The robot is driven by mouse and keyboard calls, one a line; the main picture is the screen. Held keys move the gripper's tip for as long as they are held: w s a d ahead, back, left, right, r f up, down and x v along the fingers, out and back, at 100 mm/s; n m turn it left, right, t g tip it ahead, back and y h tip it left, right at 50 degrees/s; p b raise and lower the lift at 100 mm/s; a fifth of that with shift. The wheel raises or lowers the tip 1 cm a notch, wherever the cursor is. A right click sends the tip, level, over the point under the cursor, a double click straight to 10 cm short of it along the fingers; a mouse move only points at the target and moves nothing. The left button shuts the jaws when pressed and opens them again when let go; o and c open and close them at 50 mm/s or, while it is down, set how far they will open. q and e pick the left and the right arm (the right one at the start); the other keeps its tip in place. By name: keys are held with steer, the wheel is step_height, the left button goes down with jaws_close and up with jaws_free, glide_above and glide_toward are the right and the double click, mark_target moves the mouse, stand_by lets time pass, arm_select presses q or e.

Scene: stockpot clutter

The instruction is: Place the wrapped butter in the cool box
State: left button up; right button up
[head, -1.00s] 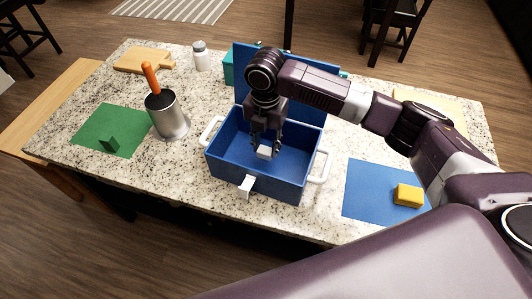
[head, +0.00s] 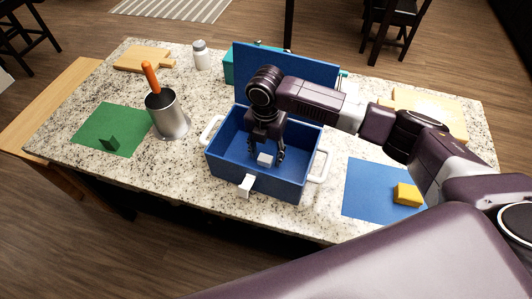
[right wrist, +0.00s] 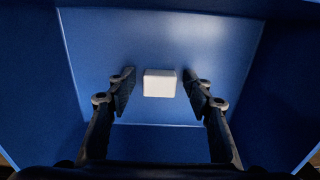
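The wrapped butter is a small white block (head: 265,160) inside the blue cool box (head: 222,165), whose lid stands open at the back. In the right wrist view the butter (right wrist: 160,83) appears to rest on the box floor, between the fingertips with a gap on each side. My right gripper (head: 266,154) is open and points down inside the cool box (right wrist: 235,45); it also shows in the right wrist view (right wrist: 160,86). My left gripper is not in view.
A metal pot (head: 168,118) with an orange-handled tool stands left of the box. A green mat (head: 115,125) lies further left, a blue mat (head: 370,180) with a yellow block (head: 407,194) to the right. A white-capped jar (head: 201,58) and cutting board (head: 144,58) are behind.

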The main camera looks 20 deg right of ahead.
mark_target(266, 156)
steer(key=shift+r, duration=0.1)
step_height(266, 156, up, 12)
steer(key=b, duration=0.1)
stand_by(0.4)
